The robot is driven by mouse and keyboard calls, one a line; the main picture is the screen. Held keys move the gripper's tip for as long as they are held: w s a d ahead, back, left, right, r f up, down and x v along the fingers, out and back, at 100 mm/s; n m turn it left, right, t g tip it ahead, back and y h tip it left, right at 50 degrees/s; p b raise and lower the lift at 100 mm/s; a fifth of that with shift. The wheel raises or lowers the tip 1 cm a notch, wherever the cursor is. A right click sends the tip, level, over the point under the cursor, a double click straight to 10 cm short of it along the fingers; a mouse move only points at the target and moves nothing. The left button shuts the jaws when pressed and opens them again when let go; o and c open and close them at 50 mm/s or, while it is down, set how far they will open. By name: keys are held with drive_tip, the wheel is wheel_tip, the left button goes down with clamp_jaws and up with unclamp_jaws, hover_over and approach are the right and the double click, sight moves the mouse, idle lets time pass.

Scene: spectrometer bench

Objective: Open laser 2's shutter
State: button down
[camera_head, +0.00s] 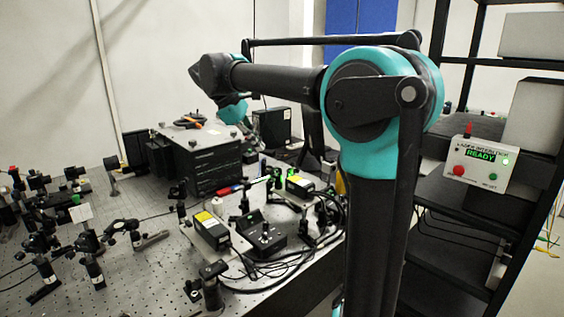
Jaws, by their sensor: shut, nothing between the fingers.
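Two small black laser-like boxes with yellow labels stand on the optical table: a nearer one (211,231) and a farther one (300,186). I cannot read which is laser 2, and I cannot make out a shutter or its state. A black control box with a knob (265,239) sits between them. My arm reaches left above the table, and its wrist bends down behind the forearm, over the back of the bench. I cannot make out my gripper's fingers against the dark equipment there.
A large black box (208,165) stands behind the lasers. Optics on posts (90,265) crowd the left of the perforated table (140,285). Cables loop beside the control box. A black rack at right carries a white panel (481,165) reading READY, with a red button.

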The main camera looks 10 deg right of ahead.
drive_tip(key=s+n, duration=0.1)
drive_tip(key=n, duration=0.2)
drive_tip(key=s+a+n+t, duration=0.1)
drive_tip(key=n, duration=0.2)
drive_tip(key=s+r+n+h, duration=0.1)
drive_tip(key=s+n, duration=0.1)
drive_tip(key=n, duration=0.2)
drive_tip(key=shift+s+a+r+t, duration=0.1)
drive_tip(key=shift+a+t, duration=0.2)
drive_tip(key=shift+d, duration=0.1)
drive_tip(key=w+d+r+x, duration=0.1)
drive_tip(key=d+r+x, duration=0.1)
drive_tip(key=x, duration=1)
drive_tip(key=shift+d+f, duration=0.3)
drive_tip(key=shift+w, duration=0.1)
drive_tip(key=shift+w+d+r, duration=0.1)
drive_tip(key=shift+d+r, duration=0.05)
drive_tip(key=shift+d, duration=0.05)
